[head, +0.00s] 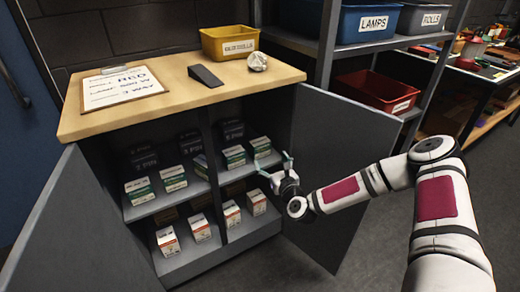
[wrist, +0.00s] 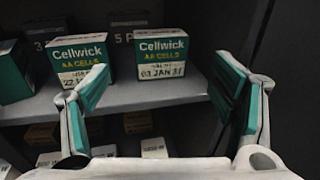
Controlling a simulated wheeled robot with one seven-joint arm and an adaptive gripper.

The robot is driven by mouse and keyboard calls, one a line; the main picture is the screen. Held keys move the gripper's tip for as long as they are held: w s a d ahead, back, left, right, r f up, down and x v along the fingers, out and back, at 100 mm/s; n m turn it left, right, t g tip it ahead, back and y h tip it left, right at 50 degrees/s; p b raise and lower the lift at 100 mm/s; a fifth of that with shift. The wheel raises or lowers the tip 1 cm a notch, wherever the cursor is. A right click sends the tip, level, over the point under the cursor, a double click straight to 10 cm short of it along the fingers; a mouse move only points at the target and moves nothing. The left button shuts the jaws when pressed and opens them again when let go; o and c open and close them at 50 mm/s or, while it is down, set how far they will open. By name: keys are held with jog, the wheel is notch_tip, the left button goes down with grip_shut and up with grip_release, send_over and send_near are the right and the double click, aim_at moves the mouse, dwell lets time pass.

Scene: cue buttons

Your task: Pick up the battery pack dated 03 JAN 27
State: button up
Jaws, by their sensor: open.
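My gripper (head: 274,167) is open and empty in front of the right upper shelf of the cabinet; its two teal-padded fingers frame the wrist view (wrist: 163,75). Ahead between the fingers stands a green and white Cellwick AA cells pack (wrist: 162,47), upright on the shelf, apart from the fingers. Its date reads 03 JAN, with the year too blurred to be sure. To its left is a similar pack (wrist: 82,50), its date starting 22 and partly covered by the left finger. In the head view these seem to be the packs at right (head: 262,147) and left (head: 235,157).
Darker boxes (wrist: 128,20) stand behind. More packs (head: 174,178) fill the left upper shelf, and orange and white boxes (head: 200,228) stand on the lower shelf. The open right door (head: 340,160) is close beside my arm. A clipboard (head: 122,88) and yellow bin (head: 230,40) sit on top.

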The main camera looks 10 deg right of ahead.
aim_at(262, 148)
jog(key=w+b, duration=0.1)
jog(key=w, duration=0.3)
jog(key=w+a+b, duration=0.1)
jog(key=w, duration=0.3)
jog(key=w+b, duration=0.1)
jog(key=w, duration=0.3)
jog(key=shift+a+f, duration=0.2)
jog(key=shift+f, duration=0.2)
jog(key=c, duration=1.1)
